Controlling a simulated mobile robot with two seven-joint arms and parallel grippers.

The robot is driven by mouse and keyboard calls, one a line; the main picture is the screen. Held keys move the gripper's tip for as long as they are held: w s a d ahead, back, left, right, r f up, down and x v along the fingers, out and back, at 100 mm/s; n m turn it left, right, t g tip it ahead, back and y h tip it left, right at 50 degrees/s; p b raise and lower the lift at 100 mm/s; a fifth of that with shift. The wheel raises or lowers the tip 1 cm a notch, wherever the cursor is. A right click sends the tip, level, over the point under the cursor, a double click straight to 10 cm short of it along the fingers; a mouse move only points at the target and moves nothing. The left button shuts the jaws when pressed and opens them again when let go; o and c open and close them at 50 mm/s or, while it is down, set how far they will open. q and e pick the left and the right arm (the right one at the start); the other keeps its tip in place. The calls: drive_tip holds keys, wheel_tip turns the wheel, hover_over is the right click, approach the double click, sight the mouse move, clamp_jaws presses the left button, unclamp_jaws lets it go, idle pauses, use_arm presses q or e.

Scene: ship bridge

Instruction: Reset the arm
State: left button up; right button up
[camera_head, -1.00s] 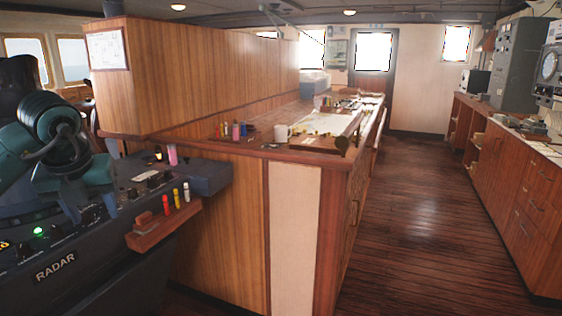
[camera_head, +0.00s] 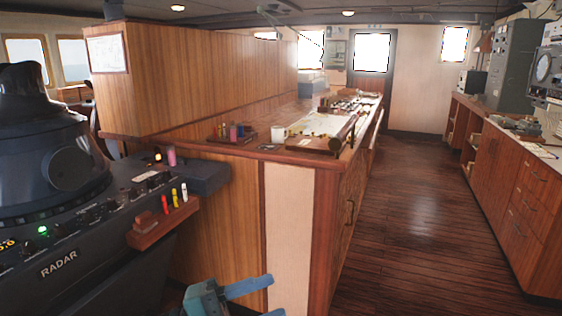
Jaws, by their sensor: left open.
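My left gripper (camera_head: 272,297) shows at the bottom of the head view, a blue-teal hand with its two fingers spread apart. It is open and nothing shows between the fingers. It is in front of the lower part of the wooden cabinet's end panel (camera_head: 288,238). The rest of my left arm is below the picture edge. My right gripper is not in view.
A dark radar console (camera_head: 100,262) fills the left, with a small wooden rack (camera_head: 160,228) of colored markers on its side. The chart counter (camera_head: 300,150) holds a white mug (camera_head: 278,134) and papers. The wooden floor (camera_head: 410,220) at right is clear, bordered by cabinets (camera_head: 520,195).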

use_arm(q)
drive_tip(key=s+a+f+n+t+y, duration=0.1)
drive_tip(key=a+f+n+t+y, duration=0.45)
drive_tip(key=n, duration=0.55)
drive_tip(key=s+a+f+n+t+y, duration=0.1)
drive_tip(key=a+f+n+t+y, duration=0.2)
drive_tip(key=f+n+t+y, duration=0.5)
drive_tip(key=s+a+f+n+g+y+p, duration=0.1)
drive_tip(key=s+a+f+n+g+y, duration=0.1)
drive_tip(key=s+f+n+g, duration=0.5)
drive_tip(key=s+f+g+y, duration=0.1)
drive_tip(key=s+f, duration=0.3)
drive_tip(key=f, duration=0.2)
drive_tip(key=shift+a+f+n, duration=0.3)
drive_tip(key=shift+a+n, duration=0.1)
